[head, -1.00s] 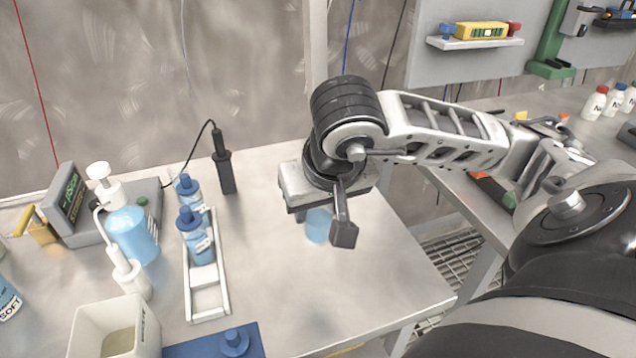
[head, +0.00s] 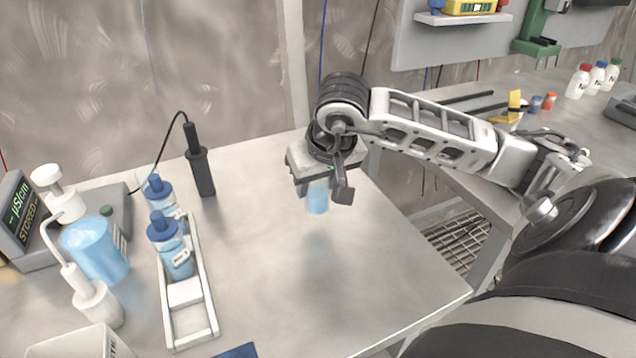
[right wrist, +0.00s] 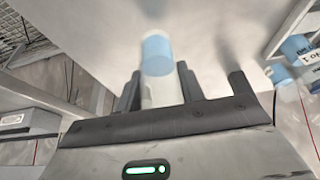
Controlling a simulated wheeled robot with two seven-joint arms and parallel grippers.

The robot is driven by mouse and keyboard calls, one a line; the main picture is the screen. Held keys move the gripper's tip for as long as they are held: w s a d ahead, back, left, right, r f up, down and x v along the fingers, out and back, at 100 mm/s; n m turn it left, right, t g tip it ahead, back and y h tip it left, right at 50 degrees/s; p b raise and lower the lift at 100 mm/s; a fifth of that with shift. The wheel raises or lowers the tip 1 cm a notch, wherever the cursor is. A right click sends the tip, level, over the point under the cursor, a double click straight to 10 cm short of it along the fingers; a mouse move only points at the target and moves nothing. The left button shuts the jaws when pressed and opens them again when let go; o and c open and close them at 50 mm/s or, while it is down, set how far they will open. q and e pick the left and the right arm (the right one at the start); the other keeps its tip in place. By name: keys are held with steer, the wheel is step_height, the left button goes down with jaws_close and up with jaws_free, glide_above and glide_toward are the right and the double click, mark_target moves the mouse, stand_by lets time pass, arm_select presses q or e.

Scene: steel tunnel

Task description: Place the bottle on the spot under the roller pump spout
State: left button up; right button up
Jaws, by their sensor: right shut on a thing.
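My right gripper (head: 320,192) is shut on a bottle with light blue liquid (head: 317,199). It holds the bottle over the steel bench, right of the black probe. In the right wrist view the bottle (right wrist: 157,55) stands between the dark fingers (right wrist: 160,88), its blue part beyond them and a paler part closer in. My left gripper is not in view. I cannot make out a roller pump, its spout or a marked spot in these frames.
On the bench (head: 380,285) at left are a white rack (head: 190,325) with two blue-capped bottles (head: 175,255), a blue pump bottle (head: 95,250), a meter (head: 20,215) and a black probe (head: 200,170). Small bottles (head: 597,78) stand on the right bench. The front bench has clear room.

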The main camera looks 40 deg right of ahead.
mark_target(318, 197)
steer(key=f, duration=0.1)
steer(key=f+b, duration=0.1)
steer(key=f, duration=0.2)
steer(key=shift+w+d+b, duration=0.15)
steer(key=shift+w+b, duration=0.1)
steer(key=shift+b, duration=0.1)
steer(key=shift+s+d+r, duration=0.1)
steer(key=shift+r, duration=0.05)
steer(key=shift+f, duration=0.3)
steer(key=o, duration=1)
steer(key=shift+r, duration=0.15)
